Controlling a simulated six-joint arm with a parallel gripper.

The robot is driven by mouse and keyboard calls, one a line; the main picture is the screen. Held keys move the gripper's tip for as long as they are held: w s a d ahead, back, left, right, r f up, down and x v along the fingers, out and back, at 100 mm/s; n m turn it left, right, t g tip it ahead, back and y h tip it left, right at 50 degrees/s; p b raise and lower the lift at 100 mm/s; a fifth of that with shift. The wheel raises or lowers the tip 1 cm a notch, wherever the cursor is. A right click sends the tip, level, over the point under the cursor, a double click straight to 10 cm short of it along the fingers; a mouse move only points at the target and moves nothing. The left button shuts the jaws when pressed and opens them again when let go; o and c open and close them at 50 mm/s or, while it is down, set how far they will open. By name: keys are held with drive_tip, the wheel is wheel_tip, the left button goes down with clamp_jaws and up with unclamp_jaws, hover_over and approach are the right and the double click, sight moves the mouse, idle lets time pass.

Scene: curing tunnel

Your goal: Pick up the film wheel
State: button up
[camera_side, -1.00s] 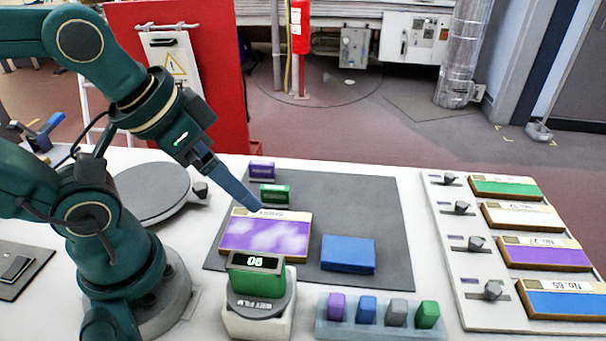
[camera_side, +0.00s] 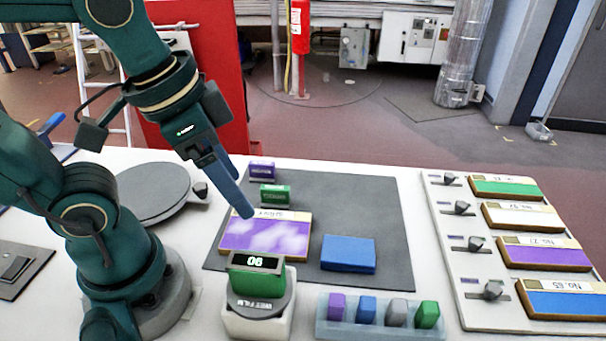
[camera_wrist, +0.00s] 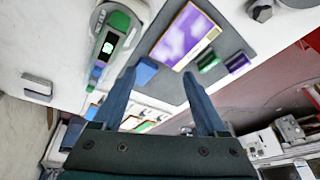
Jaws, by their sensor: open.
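The item marked "WET FILM", which I take for the film wheel (camera_side: 258,264), has a green body with a lit number display. It sits on a dark round top over a white stand (camera_side: 245,322) at the front middle. In the wrist view the green body (camera_wrist: 118,30) is at the upper left. My gripper (camera_side: 247,212) is above the purple panel, behind and above the green body and apart from it. In the wrist view my gripper (camera_wrist: 158,78) has its blue fingers spread with nothing between them.
A purple panel (camera_side: 265,236), blue block (camera_side: 348,255) and small purple and green blocks lie on a grey mat (camera_side: 375,200). A tray of coloured blocks (camera_side: 380,333) stands at front right. A white board (camera_side: 445,215) with several colour panels lies at far right. A grey disc (camera_side: 152,190) is left.

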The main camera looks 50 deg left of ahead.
sight(255, 262)
drive_tip(key=d+m+g, duration=0.1)
drive_tip(key=d+m, duration=0.1)
drive_tip(key=s+d+f+m+g, duration=0.1)
drive_tip(key=d+m, duration=0.1)
drive_tip(key=d+f+m+g, duration=0.1)
drive_tip(key=d, duration=0.2)
drive_tip(key=shift+s+m+g, duration=0.15)
drive_tip(key=shift+m+g, duration=0.15)
drive_tip(key=shift+m, duration=0.1)
drive_tip(key=shift+s+d+f, duration=0.1)
drive_tip(key=shift+s+f, duration=0.1)
drive_tip(key=shift+f, duration=2.5)
clamp_jaws()
